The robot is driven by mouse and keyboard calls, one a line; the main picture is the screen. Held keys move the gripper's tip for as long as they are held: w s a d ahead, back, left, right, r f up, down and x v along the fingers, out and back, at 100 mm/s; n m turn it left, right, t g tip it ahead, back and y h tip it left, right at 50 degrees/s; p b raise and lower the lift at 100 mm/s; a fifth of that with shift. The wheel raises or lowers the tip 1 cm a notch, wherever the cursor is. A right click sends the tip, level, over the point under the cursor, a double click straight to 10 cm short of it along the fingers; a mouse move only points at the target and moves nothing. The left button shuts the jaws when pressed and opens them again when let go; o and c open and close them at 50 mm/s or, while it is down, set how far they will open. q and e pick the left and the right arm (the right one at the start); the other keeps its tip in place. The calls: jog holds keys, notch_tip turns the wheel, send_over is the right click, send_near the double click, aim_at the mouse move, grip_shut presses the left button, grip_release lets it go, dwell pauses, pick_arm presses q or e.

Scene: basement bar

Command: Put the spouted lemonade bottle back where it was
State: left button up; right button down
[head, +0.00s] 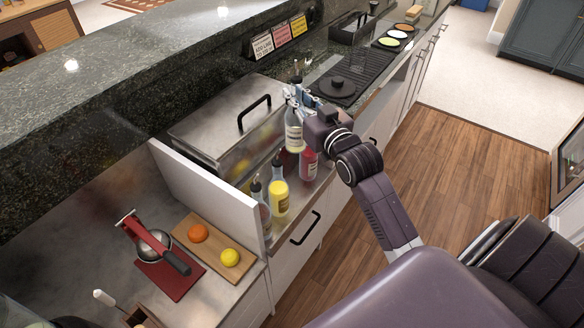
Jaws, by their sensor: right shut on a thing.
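My right gripper (299,97) is shut on a pale, clear spouted bottle (293,134), around its upper part. The bottle is close to upright, beside the steel lidded bin, and the red bottle (309,165) is just below and right of it. I cannot tell whether its base touches the counter. A yellow spouted bottle (279,198) stands nearer, and another clear spouted bottle (264,212) is partly hidden by the white divider. The labels are too small to read. My left gripper is out of view.
The steel lidded bin (215,128) stands behind the bottles; the white divider (205,190) stands at their left. A cutting board (213,248) with an orange and a lemon, and a red-handled press (152,240), lie nearer. A black griddle (355,75) is farther along.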

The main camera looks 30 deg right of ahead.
send_over(301, 145)
jog(key=w, duration=0.2)
jog(key=f, duration=0.7)
jog(key=shift+w+d, duration=0.15)
jog(key=shift+w, duration=0.05)
notch_tip(301, 145, down, 7)
jog(key=shift+w+r+b, duration=0.15)
jog(key=shift+r+b, duration=0.05)
jog(key=shift+b, duration=0.3)
jog(key=shift+f, duration=0.25)
notch_tip(301, 145, down, 3)
jog(key=shift+f, duration=0.6)
pick_arm(q)
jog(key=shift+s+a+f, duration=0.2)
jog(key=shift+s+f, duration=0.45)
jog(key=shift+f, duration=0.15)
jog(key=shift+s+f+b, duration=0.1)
jog(key=shift+b, duration=0.2)
pick_arm(e)
jog(key=shift+f, duration=0.1)
